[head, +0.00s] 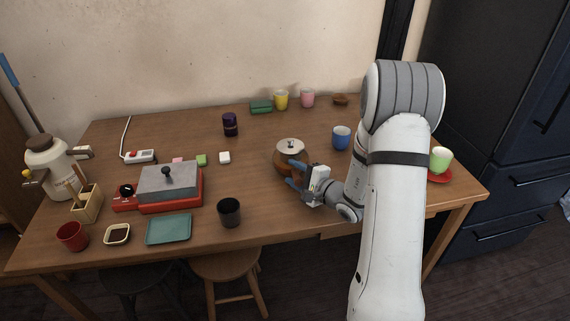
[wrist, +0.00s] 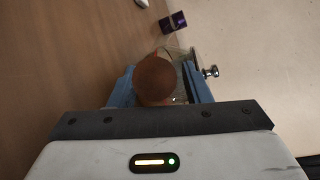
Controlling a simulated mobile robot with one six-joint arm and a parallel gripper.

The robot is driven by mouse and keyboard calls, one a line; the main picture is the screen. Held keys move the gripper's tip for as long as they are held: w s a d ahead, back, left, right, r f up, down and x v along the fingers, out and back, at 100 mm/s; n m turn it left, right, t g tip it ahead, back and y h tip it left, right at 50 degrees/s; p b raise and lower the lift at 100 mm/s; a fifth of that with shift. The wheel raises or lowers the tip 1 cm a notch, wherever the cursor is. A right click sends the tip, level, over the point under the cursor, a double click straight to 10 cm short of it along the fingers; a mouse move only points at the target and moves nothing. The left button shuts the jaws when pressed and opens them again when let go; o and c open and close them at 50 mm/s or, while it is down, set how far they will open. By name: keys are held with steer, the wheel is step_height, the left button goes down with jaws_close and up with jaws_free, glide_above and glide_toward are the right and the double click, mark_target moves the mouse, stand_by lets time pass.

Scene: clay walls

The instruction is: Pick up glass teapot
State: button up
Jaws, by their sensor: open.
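The glass teapot (head: 291,147) stands upright right of the table's middle, with a pale lid, a dark knob and a brown lower part. My gripper (head: 293,175) is at its near right side, with blue fingers pointing at it. In the wrist view my gripper (wrist: 158,72) is open, with a rounded brown part of the teapot (wrist: 154,80) between its fingers. The lid's metal knob shows to the right of that part. I cannot tell whether either finger touches it. My gripper hides some of the teapot's near side.
A blue cup (head: 341,138) stands close behind and right of the teapot. A black cup (head: 230,212) stands to the front left. A dark purple canister (head: 230,124) stands behind left. A red-based grill (head: 170,188) is farther left. A green cup (head: 440,159) is right of my arm.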

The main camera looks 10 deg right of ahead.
steer(key=shift+c, duration=0.3)
jaws_close()
stand_by(0.3)
